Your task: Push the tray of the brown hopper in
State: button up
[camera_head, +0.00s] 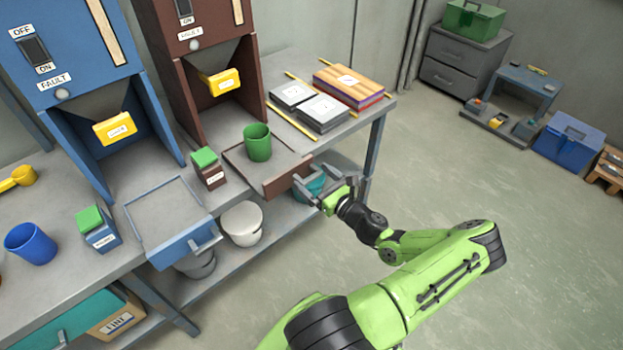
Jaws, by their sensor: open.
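The brown hopper (169,62) stands on the bench, with a yellow flap (221,82) under its funnel. Its brown tray (277,184) is pulled out toward the bench's front edge. A green cup (257,142) stands upright on or in the tray; I cannot tell exactly how it rests. My gripper (306,184) is open at the right end of the tray's front. It is at or very near the front panel; I cannot tell whether it touches. The tray's handle is not clearly seen.
The blue hopper (75,45) stands left with its blue tray (167,258) also pulled out. A green-topped brown box (208,169) sits between the trays. Scales (320,112) and a wooden stack (348,84) lie to the right. A white bucket (241,223) is below.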

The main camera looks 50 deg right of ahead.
jog(key=shift+x, duration=0.85)
jog(key=shift+c, duration=0.3)
